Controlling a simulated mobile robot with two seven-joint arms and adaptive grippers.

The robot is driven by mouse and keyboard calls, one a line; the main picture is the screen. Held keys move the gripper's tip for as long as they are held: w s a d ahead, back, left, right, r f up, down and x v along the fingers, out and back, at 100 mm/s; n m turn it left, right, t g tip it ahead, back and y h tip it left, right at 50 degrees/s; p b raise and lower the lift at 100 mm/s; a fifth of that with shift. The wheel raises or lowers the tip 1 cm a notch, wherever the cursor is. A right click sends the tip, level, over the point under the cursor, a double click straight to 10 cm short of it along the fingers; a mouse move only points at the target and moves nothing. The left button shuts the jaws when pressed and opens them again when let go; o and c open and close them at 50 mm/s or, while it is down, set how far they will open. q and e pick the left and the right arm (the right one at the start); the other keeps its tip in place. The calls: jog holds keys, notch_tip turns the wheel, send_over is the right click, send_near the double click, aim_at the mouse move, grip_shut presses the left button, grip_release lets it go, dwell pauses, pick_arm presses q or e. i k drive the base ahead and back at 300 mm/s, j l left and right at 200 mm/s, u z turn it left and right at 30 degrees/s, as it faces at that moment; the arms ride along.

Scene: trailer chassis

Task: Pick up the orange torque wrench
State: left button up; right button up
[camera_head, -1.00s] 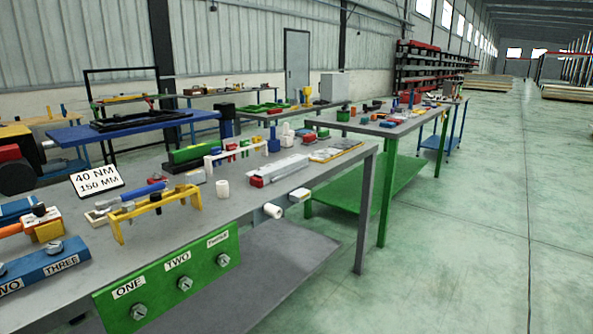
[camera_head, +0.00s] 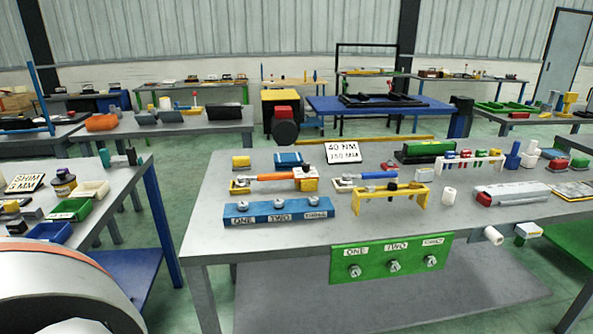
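The orange torque wrench (camera_head: 272,177) lies on the grey workbench (camera_head: 226,244), left of the middle of the picture. Neither of my grippers shows in this view.
A "40 NM 150 MM" sign (camera_head: 343,152) stands behind the tools. A green panel (camera_head: 391,258) hangs on the bench front. A second table with a green bin (camera_head: 69,210) stands at left. Green floor shows between the tables. A large rounded white and orange shape covers the lower left corner.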

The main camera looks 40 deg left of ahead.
aim_at(298, 175)
jog(key=u, duration=1.3)
